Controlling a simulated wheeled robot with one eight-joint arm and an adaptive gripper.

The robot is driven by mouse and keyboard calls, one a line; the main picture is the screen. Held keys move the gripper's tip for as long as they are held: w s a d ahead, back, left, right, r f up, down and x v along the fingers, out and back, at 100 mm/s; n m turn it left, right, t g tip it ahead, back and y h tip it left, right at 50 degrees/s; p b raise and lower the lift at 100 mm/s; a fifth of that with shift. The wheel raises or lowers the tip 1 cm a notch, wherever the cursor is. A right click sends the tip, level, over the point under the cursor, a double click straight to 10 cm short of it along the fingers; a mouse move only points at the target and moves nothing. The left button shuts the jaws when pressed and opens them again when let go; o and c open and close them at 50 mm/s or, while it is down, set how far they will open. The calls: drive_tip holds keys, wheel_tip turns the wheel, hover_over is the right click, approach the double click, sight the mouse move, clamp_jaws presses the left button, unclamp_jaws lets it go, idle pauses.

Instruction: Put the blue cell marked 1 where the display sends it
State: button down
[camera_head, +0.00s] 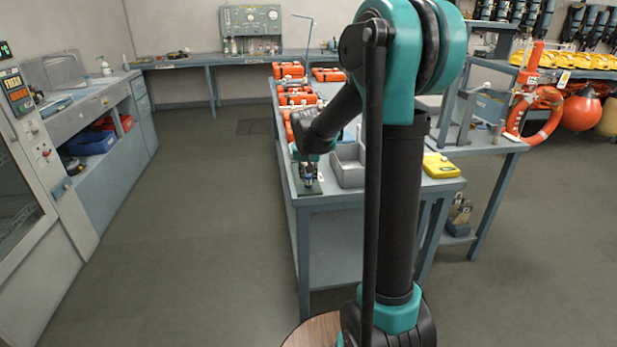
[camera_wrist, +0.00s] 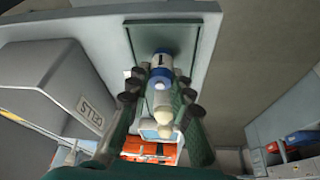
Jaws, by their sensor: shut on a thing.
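The blue cell marked 1 (camera_wrist: 161,72) has a white band with a dark 1 on it and a pale body. In the wrist view it sits between the fingers of my gripper (camera_wrist: 158,92), which is shut on it. A dark green pad (camera_wrist: 190,40) lies behind the cell on the bench; I cannot tell if the cell touches it. In the head view my gripper (camera_head: 309,178) is low over the pad (camera_head: 308,190) at the bench's near left corner. A small display (camera_head: 15,87) with orange letters, seemingly FRESH, is on the cabinet at the far left.
A grey bin (camera_head: 348,168), labelled CELLS in the wrist view (camera_wrist: 60,85), stands right beside the pad. A yellow case (camera_head: 440,166) lies right of it. Orange cases (camera_head: 296,96) line the bench behind. The floor (camera_head: 205,215) left of the bench is clear.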

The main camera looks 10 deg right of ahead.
drive_tip(key=shift+f, duration=0.2)
drive_tip(key=c, duration=1.4)
unclamp_jaws()
drive_tip(key=shift+f, duration=0.1)
drive_tip(key=shift+o, duration=0.2)
